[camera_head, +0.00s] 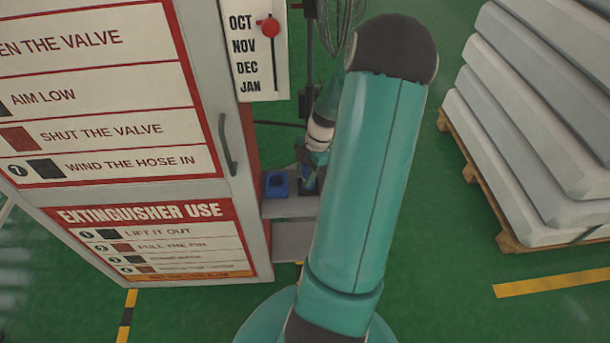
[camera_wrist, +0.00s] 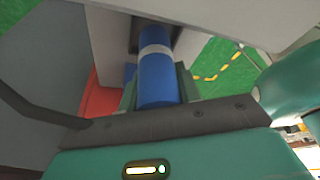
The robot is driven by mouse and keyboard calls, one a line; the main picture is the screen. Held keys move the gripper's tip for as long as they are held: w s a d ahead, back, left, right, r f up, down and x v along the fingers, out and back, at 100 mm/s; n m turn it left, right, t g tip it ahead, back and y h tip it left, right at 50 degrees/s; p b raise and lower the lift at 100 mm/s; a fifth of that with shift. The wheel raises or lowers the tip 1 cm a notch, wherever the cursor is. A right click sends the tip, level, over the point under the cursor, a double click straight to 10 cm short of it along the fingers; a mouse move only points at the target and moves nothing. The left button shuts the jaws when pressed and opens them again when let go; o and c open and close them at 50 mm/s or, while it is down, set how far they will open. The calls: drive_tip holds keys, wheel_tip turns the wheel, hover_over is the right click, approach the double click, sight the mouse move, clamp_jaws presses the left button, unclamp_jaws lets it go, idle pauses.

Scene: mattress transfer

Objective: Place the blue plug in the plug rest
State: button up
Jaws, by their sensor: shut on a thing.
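My gripper (camera_head: 310,170) is low beside the cabinet, at the grey ledge, partly hidden by my arm. In the wrist view, my gripper (camera_wrist: 157,88) is shut on the blue plug (camera_wrist: 156,82), a blue cylinder with a pale grey band. The plug's far end meets a dark recess between grey walls; I cannot tell whether it is inside it. In the head view a little of the plug shows dark blue under the fingers. A blue square block (camera_head: 276,184) with a dark top sits on the ledge left of my gripper. I cannot tell which part is the plug rest.
The grey ledge (camera_head: 290,207) stands against the cabinet (camera_head: 150,235) with its dark handle (camera_head: 228,145). A board with month names and a red knob (camera_head: 270,27) is above. Stacked mattresses (camera_head: 540,110) on a wooden pallet (camera_head: 482,185) stand right. Green floor lies between.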

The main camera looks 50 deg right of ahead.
drive_tip(key=shift+f, duration=0.45)
drive_tip(key=shift+f, duration=0.15)
drive_tip(key=o, duration=1.1)
drive_tip(key=v, duration=1.2)
